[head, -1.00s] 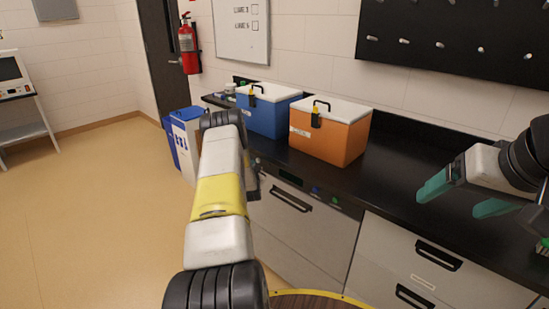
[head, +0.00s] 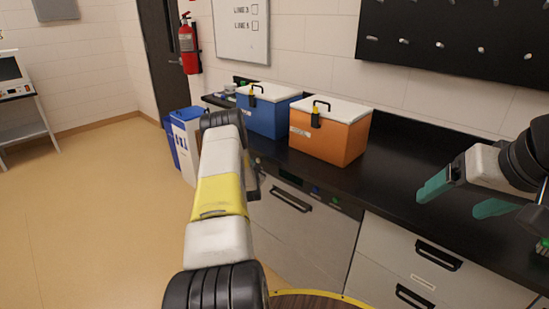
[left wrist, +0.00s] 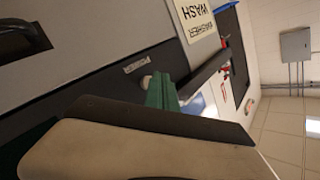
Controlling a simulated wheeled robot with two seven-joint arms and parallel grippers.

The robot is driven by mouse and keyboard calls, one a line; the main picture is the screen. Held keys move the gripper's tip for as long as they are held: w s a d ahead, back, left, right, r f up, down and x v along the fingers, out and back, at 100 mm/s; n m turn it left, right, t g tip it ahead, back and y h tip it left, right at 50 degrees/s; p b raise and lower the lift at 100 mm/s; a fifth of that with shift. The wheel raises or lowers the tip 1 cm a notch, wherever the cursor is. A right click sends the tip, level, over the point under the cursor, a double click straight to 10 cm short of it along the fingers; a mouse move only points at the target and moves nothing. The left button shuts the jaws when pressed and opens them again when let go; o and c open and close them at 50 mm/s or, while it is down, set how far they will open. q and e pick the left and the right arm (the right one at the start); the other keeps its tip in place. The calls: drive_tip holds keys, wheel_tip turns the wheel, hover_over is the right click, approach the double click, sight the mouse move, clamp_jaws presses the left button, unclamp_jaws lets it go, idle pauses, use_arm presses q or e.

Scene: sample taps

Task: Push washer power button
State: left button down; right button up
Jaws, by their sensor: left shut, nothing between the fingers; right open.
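The washer (head: 297,222) is a pale-fronted machine under the black counter, with a dark handle. My left arm covers the strip's left end and hides most of the left gripper in the head view. In the left wrist view, the green fingers of my left gripper (left wrist: 160,92) are shut and empty, beside a pale round knob or button (left wrist: 147,82) on the dark strip. I cannot tell if they touch. My right gripper (head: 453,201) is open above the counter.
A blue cooler (head: 268,114) and an orange cooler (head: 328,144) stand on the counter (head: 400,165) above the washer. Drawers (head: 410,258) are to its right. Bins (head: 186,140) stand left of the counter. The floor at left is clear.

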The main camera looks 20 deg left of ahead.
use_arm(q)
drive_tip(key=shift+w, duration=0.1)
idle(0.6)
drive_tip(key=shift+w+d, duration=0.2)
drive_tip(key=shift+w, duration=0.1)
drive_tip(key=shift+s+a, duration=0.2)
drive_tip(key=shift+s, duration=0.2)
idle(0.4)
drive_tip(key=s+a, duration=0.2)
drive_tip(key=s, duration=0.3)
drive_tip(key=shift+s+a, duration=0.15)
drive_tip(key=shift+s, duration=0.15)
idle(1.2)
